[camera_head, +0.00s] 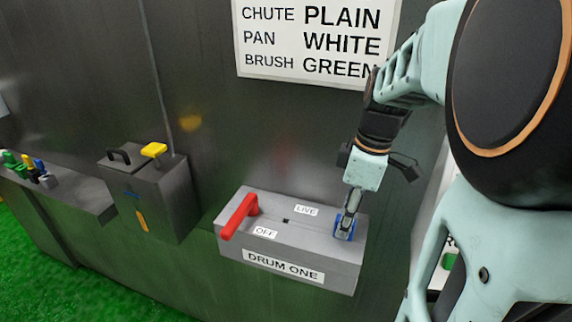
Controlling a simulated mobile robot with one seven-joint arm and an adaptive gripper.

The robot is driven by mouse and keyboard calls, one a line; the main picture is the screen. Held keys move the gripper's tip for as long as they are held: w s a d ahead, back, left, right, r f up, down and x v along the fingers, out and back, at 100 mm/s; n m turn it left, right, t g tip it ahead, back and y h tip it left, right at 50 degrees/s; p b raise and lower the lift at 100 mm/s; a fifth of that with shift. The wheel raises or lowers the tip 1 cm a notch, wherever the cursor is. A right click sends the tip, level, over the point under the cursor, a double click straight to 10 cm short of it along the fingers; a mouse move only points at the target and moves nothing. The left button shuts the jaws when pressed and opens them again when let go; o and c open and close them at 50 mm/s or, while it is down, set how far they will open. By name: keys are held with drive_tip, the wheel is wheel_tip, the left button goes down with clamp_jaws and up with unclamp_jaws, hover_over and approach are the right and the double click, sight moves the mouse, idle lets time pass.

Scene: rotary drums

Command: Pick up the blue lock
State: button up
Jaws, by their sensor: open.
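A small blue lock (345,228) is on the right end of the top of the grey DRUM ONE box (340,276). My gripper (349,212) reaches down over it from above, with its fingers at or around the lock. The fingers partly cover the lock, and I cannot tell whether they touch it. My gripper is open.
A red lever (239,216) stands at the OFF label (265,233), and a LIVE label (307,211) is further right. A grey box with a yellow handle (154,150) is on the left. Several small coloured items (29,169) sit on a shelf at far left.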

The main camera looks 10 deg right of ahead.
drive_tip(key=shift+f, duration=0.7)
clamp_jaws()
drive_tip(key=shift+r, duration=0.1)
